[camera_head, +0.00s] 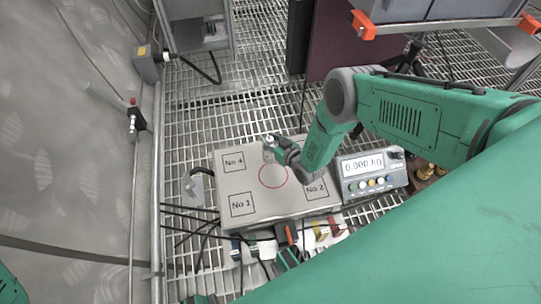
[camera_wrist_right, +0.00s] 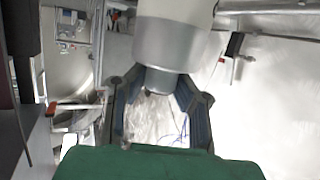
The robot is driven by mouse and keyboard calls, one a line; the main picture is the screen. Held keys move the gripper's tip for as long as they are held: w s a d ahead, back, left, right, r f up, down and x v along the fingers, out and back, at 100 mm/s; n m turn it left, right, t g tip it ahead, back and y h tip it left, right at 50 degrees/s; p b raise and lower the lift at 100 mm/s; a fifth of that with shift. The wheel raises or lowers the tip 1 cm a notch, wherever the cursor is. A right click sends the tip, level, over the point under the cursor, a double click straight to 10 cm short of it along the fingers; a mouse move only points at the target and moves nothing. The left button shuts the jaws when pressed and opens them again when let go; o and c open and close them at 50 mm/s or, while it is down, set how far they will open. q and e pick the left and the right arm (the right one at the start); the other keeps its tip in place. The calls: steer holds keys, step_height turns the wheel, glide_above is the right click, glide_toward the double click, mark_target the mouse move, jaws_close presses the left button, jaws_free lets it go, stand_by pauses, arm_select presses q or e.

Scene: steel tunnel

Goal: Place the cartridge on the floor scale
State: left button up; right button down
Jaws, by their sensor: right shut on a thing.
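The floor scale (camera_head: 255,205) is a flat pale plate with a red circle in its middle and printed squares marked No 1, No 2 and No 4. Its display box (camera_head: 372,172) on the right reads 0.000 kg. My right gripper (camera_head: 274,147) is over the plate's upper middle, above the red circle in the picture. In the wrist view, the right gripper (camera_wrist_right: 160,101) is shut on the narrow grey end of the cartridge (camera_wrist_right: 172,45), a white and grey cylinder. In the head view the cartridge is mostly hidden at the fingertips. My left gripper is out of view.
Coloured tools and dark cables (camera_head: 285,235) lie along the scale's near edge. A metal cabinet (camera_head: 200,30) and a dark red panel (camera_head: 335,40) stand behind. Grated floor (camera_head: 220,115) is open behind the scale.

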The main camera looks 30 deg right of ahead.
steer(key=shift+d+f+b, duration=0.1)
steer(key=shift+f+b, duration=0.2)
steer(key=shift+f, duration=0.65)
steer(key=shift+w+d+f+b, duration=0.15)
steer(key=shift+f+b, duration=0.1)
steer(key=shift+f, duration=0.2)
steer(key=shift+s+d+f+b, duration=0.1)
steer(key=shift+d+f+b, duration=0.1)
steer(key=shift+f, duration=0.25)
step_height(320, 180, down, 2)
steer(key=shift+a+f+b, duration=0.15)
steer(key=shift+f+b, duration=0.05)
steer(key=shift+b, duration=0.55)
steer(key=shift+a+f, duration=0.1)
steer(key=shift+f, duration=0.15)
steer(key=shift+r, duration=0.2)
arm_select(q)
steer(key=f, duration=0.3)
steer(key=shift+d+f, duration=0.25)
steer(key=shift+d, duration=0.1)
arm_select(e)
steer(key=c, duration=1.4)
jaws_free()
steer(key=shift+f, duration=0.2)
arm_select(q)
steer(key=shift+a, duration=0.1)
arm_select(e)
steer(key=shift+r, duration=0.1)
